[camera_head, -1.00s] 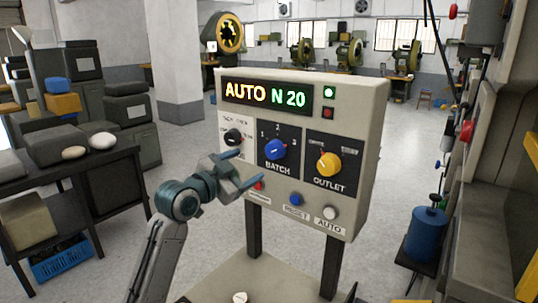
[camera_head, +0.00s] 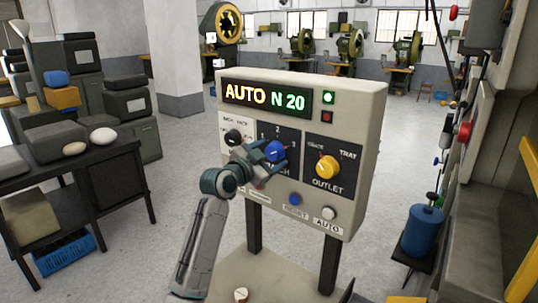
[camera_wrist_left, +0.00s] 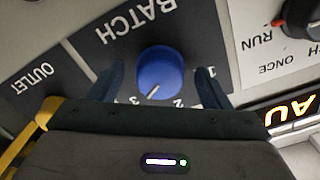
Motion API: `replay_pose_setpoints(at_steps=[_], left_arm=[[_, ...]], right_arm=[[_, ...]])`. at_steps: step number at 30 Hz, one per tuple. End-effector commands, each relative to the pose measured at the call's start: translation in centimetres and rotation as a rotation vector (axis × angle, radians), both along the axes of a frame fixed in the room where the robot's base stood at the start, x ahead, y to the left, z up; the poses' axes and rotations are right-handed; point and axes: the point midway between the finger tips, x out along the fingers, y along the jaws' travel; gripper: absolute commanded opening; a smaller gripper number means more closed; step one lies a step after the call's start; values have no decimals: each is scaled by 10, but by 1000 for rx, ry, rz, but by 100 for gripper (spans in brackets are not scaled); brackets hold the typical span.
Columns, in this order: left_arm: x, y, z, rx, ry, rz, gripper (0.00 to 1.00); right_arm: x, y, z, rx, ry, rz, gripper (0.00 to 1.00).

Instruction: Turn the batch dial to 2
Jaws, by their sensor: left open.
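The blue batch dial (camera_head: 275,151) is on the front of the control panel, on a dark plate with numbers 1, 2 and 3. In the left wrist view, the dial (camera_wrist_left: 161,70) appears upside down, its white pointer line between 2 and 3. My left gripper (camera_head: 275,155) is open in front of the dial, one finger on each side. In the wrist view the gripper (camera_wrist_left: 158,82) shows a gap between each finger and the dial. The arm hides part of the BATCH label in the head view. My right gripper is not in view.
The yellow outlet dial (camera_head: 327,167) is right of the batch dial, and a black mode dial (camera_head: 233,137) is left. A blue button (camera_head: 295,199) and a white button (camera_head: 329,213) sit below. The display (camera_head: 266,97) reads AUTO N 20. A green light (camera_head: 328,97) is lit.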

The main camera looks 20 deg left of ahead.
Motion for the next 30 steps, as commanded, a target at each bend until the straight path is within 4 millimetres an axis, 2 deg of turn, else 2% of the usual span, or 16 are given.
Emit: replay_pose_setpoints(at_steps=[2, 6, 8, 9, 20, 30], left_arm=[[0, 0, 0, 0, 0, 0, 69], [0, 0, 0, 0, 0, 0, 42], [0, 0, 0, 0, 0, 0, 30], [0, 0, 0, 0, 0, 0, 28], [0, 0, 1, -54, 21, 0, 28], [-1, -1, 2, -289, 106, 0, 28]], right_arm=[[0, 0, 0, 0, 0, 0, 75], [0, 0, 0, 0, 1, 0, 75], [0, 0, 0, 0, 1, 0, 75], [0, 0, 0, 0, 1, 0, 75], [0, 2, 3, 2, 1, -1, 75], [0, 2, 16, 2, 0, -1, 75]])
